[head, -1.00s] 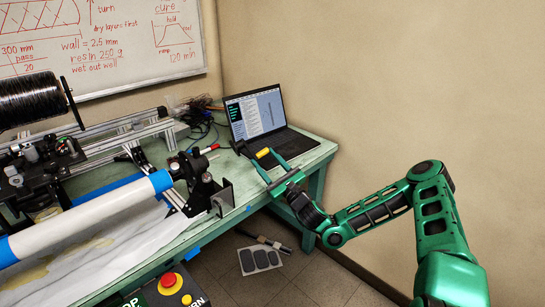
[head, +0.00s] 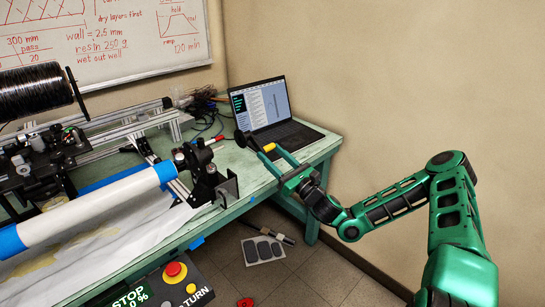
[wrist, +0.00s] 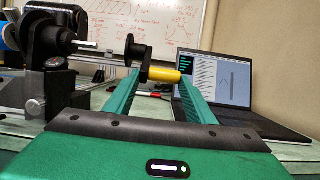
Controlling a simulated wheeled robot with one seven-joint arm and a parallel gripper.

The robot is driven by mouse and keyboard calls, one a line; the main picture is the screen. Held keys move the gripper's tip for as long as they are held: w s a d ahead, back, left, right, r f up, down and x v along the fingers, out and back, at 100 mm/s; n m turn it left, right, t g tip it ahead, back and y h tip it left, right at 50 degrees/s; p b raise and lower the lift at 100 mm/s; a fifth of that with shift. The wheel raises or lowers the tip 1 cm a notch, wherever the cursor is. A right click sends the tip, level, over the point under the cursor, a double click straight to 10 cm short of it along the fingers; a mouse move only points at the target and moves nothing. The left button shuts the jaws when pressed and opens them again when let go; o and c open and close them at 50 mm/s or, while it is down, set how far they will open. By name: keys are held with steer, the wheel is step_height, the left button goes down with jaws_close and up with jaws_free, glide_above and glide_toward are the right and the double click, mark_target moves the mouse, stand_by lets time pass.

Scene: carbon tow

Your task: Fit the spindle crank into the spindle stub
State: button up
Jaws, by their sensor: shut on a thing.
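The spindle crank has a yellow handle (head: 269,147) and a black hub (head: 241,138) on a short black arm. My gripper (head: 281,158) is shut on the yellow handle, which also lies between the green fingers in the wrist view (wrist: 162,75). The hub (wrist: 137,51) stands left of the handle there, held above the table. The spindle stub (wrist: 88,45) is a pale rod pointing right from a black mount, left of the hub. In the head view the hub is apart from the black spindle mount (head: 205,173); the stub itself is hard to make out there.
A laptop (head: 270,130) stands open behind my gripper. The white mandrel (head: 95,210) with blue bands runs left from the mount. A black angle plate (head: 228,188) stands by the near table edge. A red-capped marker (head: 213,140) lies close to the crank.

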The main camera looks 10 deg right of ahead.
steer(key=shift+s+a, duration=0.45)
steer(key=shift+a, duration=0.3)
steer(key=shift+s+a, duration=0.45)
steer(key=shift+a, duration=0.35)
steer(key=shift+s+a, duration=0.45)
steer(key=shift+a, duration=0.3)
steer(key=shift+s+a+r, duration=0.1)
steer(key=shift+s+a, duration=0.35)
steer(key=shift+a, duration=0.25)
steer(key=shift+s+a+f, duration=0.1)
steer(key=shift+s+a, duration=0.35)
steer(key=shift+a, duration=0.25)
steer(key=shift+s+a+r, duration=0.1)
steer(key=shift+s+a, duration=0.35)
steer(key=shift+a, duration=0.25)
stand_by(3.2)
steer(key=o, duration=1.3)
steer(key=shift+c, duration=0.2)
